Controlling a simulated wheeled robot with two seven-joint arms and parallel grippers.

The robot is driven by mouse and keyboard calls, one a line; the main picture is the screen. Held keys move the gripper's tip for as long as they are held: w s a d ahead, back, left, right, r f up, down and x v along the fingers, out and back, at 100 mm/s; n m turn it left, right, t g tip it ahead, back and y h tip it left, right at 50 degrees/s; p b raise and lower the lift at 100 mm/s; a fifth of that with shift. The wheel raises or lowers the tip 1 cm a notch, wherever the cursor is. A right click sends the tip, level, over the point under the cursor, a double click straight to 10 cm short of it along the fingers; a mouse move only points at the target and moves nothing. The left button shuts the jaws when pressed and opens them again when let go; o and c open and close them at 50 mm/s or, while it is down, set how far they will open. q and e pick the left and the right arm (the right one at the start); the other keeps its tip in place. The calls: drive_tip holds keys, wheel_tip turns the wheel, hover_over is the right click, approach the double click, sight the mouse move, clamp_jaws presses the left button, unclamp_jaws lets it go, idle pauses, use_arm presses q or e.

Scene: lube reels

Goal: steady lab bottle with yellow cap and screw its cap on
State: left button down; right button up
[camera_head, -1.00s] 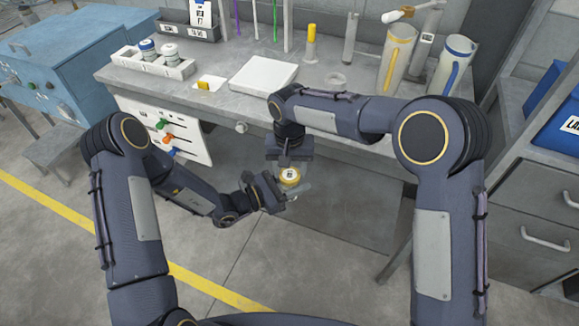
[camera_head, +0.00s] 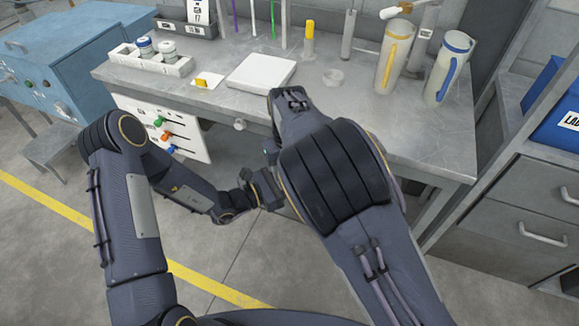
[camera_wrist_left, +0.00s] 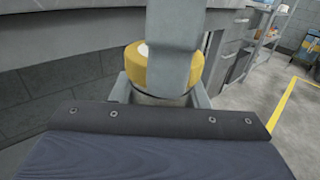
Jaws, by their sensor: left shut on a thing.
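The lab bottle (camera_wrist_left: 156,99) shows in the left wrist view, mostly hidden behind my left gripper's body. Its yellow cap (camera_wrist_left: 135,68) sits at its top, with a pale patch on the upper face. My left gripper (camera_wrist_left: 161,93) is shut around the bottle just below the cap. In the head view my left gripper (camera_head: 266,190) is at the bench's front, partly covered by my right arm, which hides the bottle. A grey finger of my right gripper (camera_wrist_left: 174,50) comes down in front of the cap. Its other finger is hidden, so I cannot tell its grip.
The grey workbench (camera_head: 415,150) holds a white plate (camera_head: 261,73), a white rack (camera_head: 150,63) with two jars, a yellow-capped tube (camera_head: 309,40) and two handled jugs (camera_head: 393,58). Drawers (camera_head: 525,215) stand at the right. A blue cabinet (camera_head: 75,55) stands left.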

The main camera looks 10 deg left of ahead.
drive_tip(key=shift+m, duration=0.4)
drive_tip(key=o, duration=0.9)
drive_tip(key=shift+o, duration=0.2)
drive_tip(key=shift+r, duration=0.1)
drive_tip(key=shift+r, duration=2.2)
drive_tip(key=shift+o, duration=0.5)
